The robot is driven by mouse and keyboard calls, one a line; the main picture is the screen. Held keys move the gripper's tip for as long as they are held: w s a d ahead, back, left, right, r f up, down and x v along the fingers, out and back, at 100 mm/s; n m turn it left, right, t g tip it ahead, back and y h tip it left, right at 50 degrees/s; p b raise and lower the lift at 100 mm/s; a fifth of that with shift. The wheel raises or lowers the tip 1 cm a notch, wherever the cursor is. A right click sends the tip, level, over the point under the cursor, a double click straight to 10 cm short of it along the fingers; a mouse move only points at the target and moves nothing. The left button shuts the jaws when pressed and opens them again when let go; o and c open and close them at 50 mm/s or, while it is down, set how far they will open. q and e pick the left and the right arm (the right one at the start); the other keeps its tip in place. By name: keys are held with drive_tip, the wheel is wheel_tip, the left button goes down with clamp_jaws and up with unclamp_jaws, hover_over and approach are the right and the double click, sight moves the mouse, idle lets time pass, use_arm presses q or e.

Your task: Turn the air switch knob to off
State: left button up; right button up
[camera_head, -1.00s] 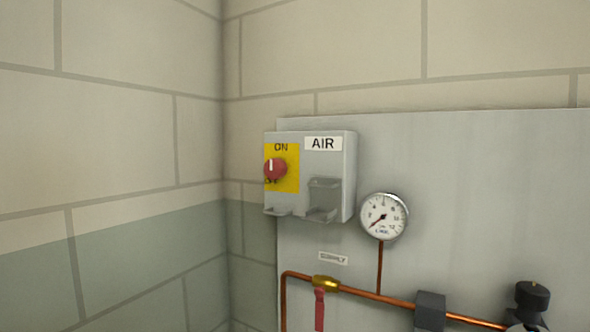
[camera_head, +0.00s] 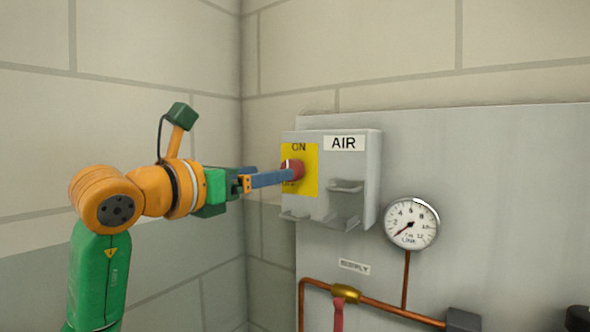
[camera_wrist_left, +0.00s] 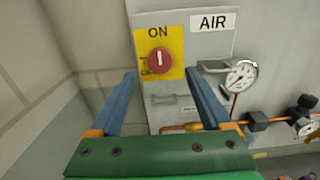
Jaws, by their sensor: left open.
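The red air switch knob (camera_head: 298,169) is on the yellow plate (camera_head: 312,172) of the grey box labelled AIR, with ON printed above it. In the left wrist view the knob (camera_wrist_left: 159,60) shows a white pointer mark standing upright, toward ON. My left gripper (camera_head: 283,178) comes in from the left in front of the box. Its blue fingers partly hide the knob in the head view. In the left wrist view my left gripper (camera_wrist_left: 159,74) is open, one finger to each side of the knob's line, with nothing between them; whether either touches the knob cannot be told. My right gripper is not in view.
A round pressure gauge (camera_head: 411,223) is right of the box, above copper piping (camera_head: 392,312) and a brass valve (camera_head: 346,293) with a red handle. A block wall corner stands to the left. Small ledges stick out of the box's lower front.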

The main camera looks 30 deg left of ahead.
sight(288, 166)
use_arm(q)
drive_tip(key=w+p, duration=0.2)
drive_tip(key=w, duration=0.1)
drive_tip(key=w+p, duration=0.1)
drive_tip(key=w, duration=0.1)
drive_tip(key=shift+d+r, duration=0.35)
drive_tip(key=shift+w+d+f, duration=0.1)
drive_tip(key=shift+w+f, duration=0.2)
drive_tip(key=shift+w, duration=0.25)
drive_tip(key=shift+s, duration=0.1)
clamp_jaws()
drive_tip(key=shift+n, duration=0.3)
drive_tip(key=shift+a+f+n+b, duration=0.1)
drive_tip(key=shift+n+b, duration=0.8)
drive_tip(key=shift+n, duration=3.4)
drive_tip(key=shift+a+f+n+b, duration=0.1)
drive_tip(key=shift+n+b, duration=0.75)
drive_tip(key=shift+n, duration=3.45)
